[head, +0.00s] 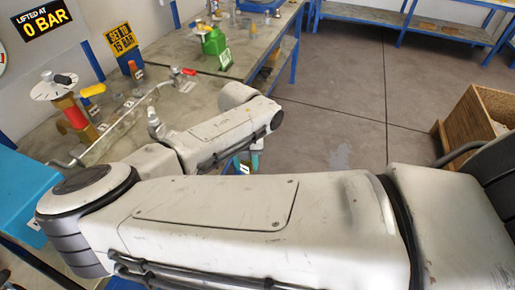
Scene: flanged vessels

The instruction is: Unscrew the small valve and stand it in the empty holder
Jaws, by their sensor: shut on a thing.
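My gripper is not in view; my own arm crosses the picture and hides the near part of the bench. I cannot tell which fitting is the small valve. A red-tipped fitting (187,72) stands on the bench, right of a long metal pipe. A small grey fitting (153,120) stands up just behind my arm. A large brass-coloured body with a red part (72,112) and a yellow-handled fitting (93,90) stand at the left. The empty holder cannot be made out.
The bench top (170,45) runs back along the wall, with a green container (214,45) on it. A blue box (20,185) is at the left edge. A wooden crate (462,125) stands on the floor at the right. The middle floor is clear.

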